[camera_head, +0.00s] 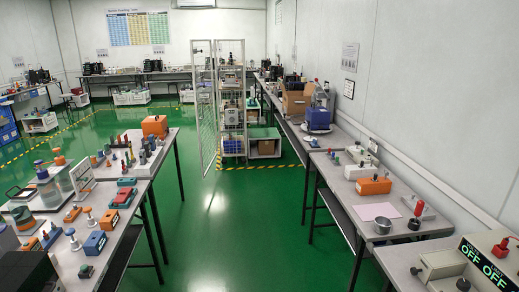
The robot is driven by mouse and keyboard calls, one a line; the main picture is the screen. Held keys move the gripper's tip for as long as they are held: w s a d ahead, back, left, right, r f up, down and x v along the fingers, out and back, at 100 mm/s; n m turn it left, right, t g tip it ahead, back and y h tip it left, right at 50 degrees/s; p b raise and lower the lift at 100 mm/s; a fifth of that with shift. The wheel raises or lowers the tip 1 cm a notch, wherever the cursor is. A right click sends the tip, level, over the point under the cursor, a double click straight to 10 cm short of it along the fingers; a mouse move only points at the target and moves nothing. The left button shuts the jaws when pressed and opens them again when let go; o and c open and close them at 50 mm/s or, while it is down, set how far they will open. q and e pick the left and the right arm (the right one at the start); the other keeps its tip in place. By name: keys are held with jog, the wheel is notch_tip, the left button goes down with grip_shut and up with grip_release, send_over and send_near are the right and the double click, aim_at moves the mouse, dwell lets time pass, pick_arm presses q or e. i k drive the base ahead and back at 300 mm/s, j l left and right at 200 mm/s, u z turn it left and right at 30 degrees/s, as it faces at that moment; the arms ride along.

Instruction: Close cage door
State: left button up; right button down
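A cage (242,150) with metal shelves stands across the room, near the middle of the view. Its mesh door (205,115) is a tall, narrow panel in a light frame. The door stands open at the cage's left side and juts toward me over the green floor. The cage front is uncovered, and equipment shows on its shelves. A small dark fitting sits near the door's top left edge; I cannot tell if it is the handle. Neither of my grippers is in view.
A green-floored aisle (225,225) leads to the cage, clear of objects. A left table (140,168) with testers and small tools and a right table (345,190) with boxes and a cup border it. Yellow-black tape (262,167) marks the floor before the cage.

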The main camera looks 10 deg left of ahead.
aim_at(203, 174)
jog(key=i+j+u, duration=0.1)
jog(key=i+u, duration=0.15)
jog(key=i, duration=0.65)
jog(key=i+u, duration=0.25)
jog(key=i, duration=1.6)
jog(key=i+l, duration=0.15)
jog(key=i, duration=0.8)
jog(key=i+l+u, duration=0.25)
jog(key=i, duration=0.25)
jog(key=i+l+u, duration=0.25)
jog(key=i, duration=0.25)
